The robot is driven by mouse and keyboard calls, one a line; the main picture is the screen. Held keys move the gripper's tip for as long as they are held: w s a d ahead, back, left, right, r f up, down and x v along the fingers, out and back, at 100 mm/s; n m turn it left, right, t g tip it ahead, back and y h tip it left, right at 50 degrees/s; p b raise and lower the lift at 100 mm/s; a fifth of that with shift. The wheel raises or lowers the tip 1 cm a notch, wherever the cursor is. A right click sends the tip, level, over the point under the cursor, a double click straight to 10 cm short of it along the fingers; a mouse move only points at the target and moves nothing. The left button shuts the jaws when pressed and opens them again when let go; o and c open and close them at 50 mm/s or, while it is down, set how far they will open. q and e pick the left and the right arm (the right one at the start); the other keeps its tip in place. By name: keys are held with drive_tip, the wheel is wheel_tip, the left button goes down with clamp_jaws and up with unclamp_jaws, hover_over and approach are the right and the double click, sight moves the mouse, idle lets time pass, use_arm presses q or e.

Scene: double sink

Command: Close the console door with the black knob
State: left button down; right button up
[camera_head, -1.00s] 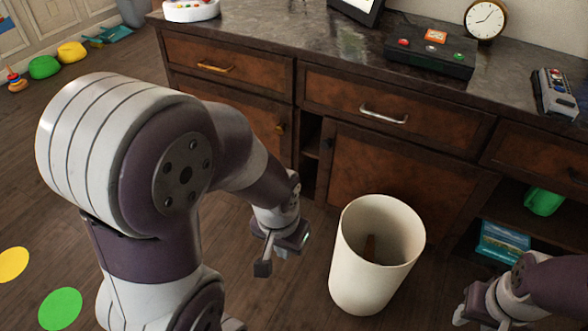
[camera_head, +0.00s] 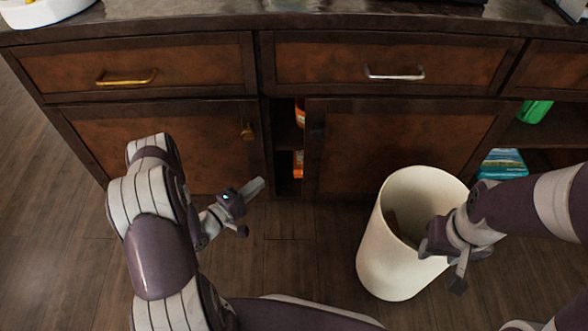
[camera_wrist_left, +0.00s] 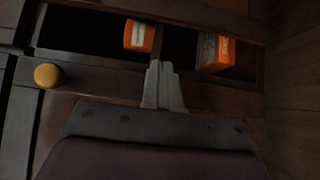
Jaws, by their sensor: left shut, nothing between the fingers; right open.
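The console door with the black knob (camera_head: 405,150) is the middle brown panel in the head view. Its small dark knob (camera_head: 318,130) is near its upper left edge. A dark gap (camera_head: 288,150) stands between this door and the left door, showing shelves inside. My left gripper (camera_head: 257,185) is shut and empty, low in front of the left door's right edge. In the left wrist view its closed fingers (camera_wrist_left: 163,85) point toward the gap; the black knob is not clearly visible there. My right gripper (camera_head: 459,280) is open, beside the bin's right side.
A white bin (camera_head: 395,250) stands on the floor before the middle door. The left door has a gold knob (camera_head: 247,131), also seen in the left wrist view (camera_wrist_left: 48,75). Orange items (camera_wrist_left: 214,52) sit in the gap. An open shelf (camera_head: 550,135) is at right.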

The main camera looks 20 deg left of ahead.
use_arm(q)
drive_tip(key=s+d+b+x, duration=0.1)
drive_tip(key=b+x, duration=0.5)
drive_tip(key=x, duration=0.6)
drive_tip(key=shift+w+d+r+b, duration=0.15)
drive_tip(key=shift+w+d+b, duration=0.15)
drive_tip(key=shift+d, duration=0.35)
drive_tip(key=shift+s, duration=0.1)
approach(364, 159)
drive_tip(key=x, duration=0.4)
drive_tip(key=p+x, duration=0.1)
drive_tip(key=x, duration=0.2)
drive_tip(key=shift+w+a+r, duration=0.1)
drive_tip(key=shift+w+a, duration=0.1)
drive_tip(key=shift+w, duration=0.05)
drive_tip(key=shift+w+d, duration=0.3)
drive_tip(key=shift+d, duration=0.35)
